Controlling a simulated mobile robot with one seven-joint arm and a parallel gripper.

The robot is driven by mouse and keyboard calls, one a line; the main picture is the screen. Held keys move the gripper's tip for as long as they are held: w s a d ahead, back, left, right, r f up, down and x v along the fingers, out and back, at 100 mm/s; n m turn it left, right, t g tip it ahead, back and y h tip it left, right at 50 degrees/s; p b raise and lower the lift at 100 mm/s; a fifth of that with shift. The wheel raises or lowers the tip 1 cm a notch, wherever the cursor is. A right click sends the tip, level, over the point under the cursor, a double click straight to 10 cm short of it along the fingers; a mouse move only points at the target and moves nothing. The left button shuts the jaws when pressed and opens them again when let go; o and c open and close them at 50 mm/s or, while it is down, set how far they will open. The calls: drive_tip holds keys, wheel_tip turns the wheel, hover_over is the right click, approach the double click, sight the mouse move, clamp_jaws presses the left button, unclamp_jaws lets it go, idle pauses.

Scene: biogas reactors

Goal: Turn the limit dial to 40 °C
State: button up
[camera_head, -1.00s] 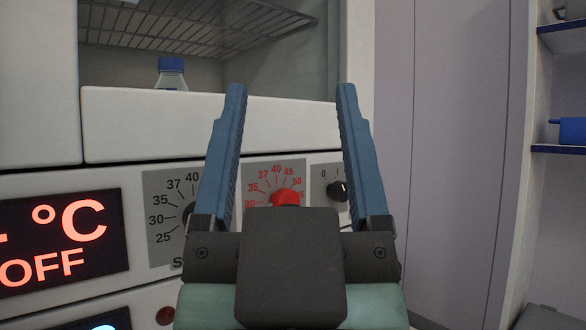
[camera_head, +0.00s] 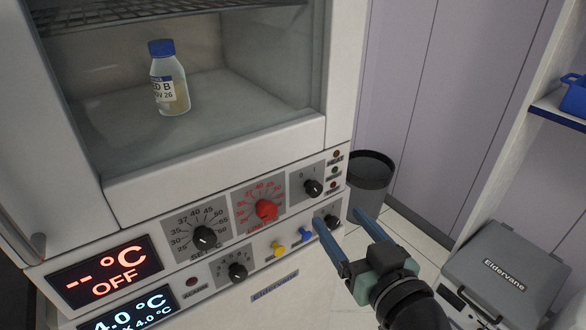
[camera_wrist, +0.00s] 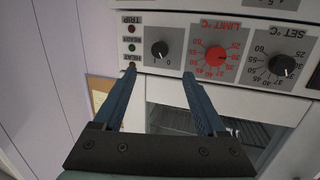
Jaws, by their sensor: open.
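The limit dial (camera_head: 266,210) is a red round knob on a grey scale plate with red numbers, on the front panel of the white cabinet. It also shows, upside down, in the wrist view (camera_wrist: 214,56). I cannot read its pointer surely. My gripper (camera_head: 340,218) is open and empty, right of and apart from the dial in the head view. In the wrist view, my gripper's fingers (camera_wrist: 159,70) straddle the line of sight to the black 0/I knob (camera_wrist: 160,49), and the red dial lies right of the right finger.
The black SET dial (camera_head: 204,238) is left of the red one. Yellow (camera_head: 278,249) and blue (camera_head: 305,236) knobs sit below it. A bottle (camera_head: 170,95) stands inside the cabinet. A dark bin (camera_head: 370,185) and a grey case (camera_head: 508,268) are at the right.

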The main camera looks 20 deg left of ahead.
sight(270, 214)
drive_tip(key=s+a+f+n+g+y+p, duration=0.1)
drive_tip(key=s+f+n+g+y+p, duration=0.15)
drive_tip(key=s+y+p, duration=0.35)
drive_tip(key=shift+m+h, duration=0.35)
drive_tip(key=shift+h, duration=0.25)
drive_tip(key=x, duration=1.2)
drive_tip(key=shift+s+a+b, duration=0.3)
drive_tip(key=shift+a+b, duration=0.05)
drive_tip(key=shift+a, duration=0.1)
clamp_jaws()
